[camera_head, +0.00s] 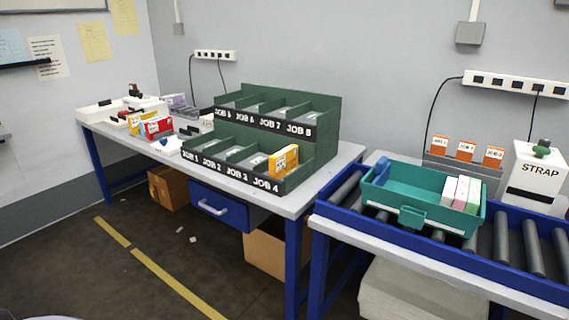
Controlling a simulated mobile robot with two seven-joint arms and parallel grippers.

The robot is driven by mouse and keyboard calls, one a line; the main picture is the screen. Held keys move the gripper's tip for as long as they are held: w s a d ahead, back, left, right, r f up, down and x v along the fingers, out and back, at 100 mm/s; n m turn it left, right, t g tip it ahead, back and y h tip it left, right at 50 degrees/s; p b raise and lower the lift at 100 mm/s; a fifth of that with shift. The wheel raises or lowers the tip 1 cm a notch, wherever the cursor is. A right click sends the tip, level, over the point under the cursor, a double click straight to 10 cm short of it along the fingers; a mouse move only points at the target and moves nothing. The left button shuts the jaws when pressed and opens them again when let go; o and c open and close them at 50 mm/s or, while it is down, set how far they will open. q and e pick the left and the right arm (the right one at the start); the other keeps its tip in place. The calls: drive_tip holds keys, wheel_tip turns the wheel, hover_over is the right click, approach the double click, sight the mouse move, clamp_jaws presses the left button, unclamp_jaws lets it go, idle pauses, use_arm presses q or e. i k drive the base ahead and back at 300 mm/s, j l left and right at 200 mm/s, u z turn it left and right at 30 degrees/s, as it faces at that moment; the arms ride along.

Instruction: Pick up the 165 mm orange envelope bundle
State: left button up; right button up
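An orange-yellow bundle (284,160) with a pale label stands upright in the JOB 4 compartment of the green sorting rack (325,140). Size markings are too small to read, so I cannot tell which is the 165 mm bundle. Neither of my grippers is in view.
A teal tote (385,207) holding white, pink and green bundles sits on the blue roller conveyor (345,188). Orange job cards (465,151) stand behind it, beside the white STRAP box (537,180). The floor (150,235) before the left table is mostly clear.

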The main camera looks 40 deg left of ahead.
sight(283, 161)
drive_tip(key=i+j, duration=0.4)
drive_tip(key=j, duration=0.25)
drive_tip(key=i+j+z, duration=0.1)
drive_tip(key=i+j, duration=0.1)
drive_tip(key=j, duration=0.1)
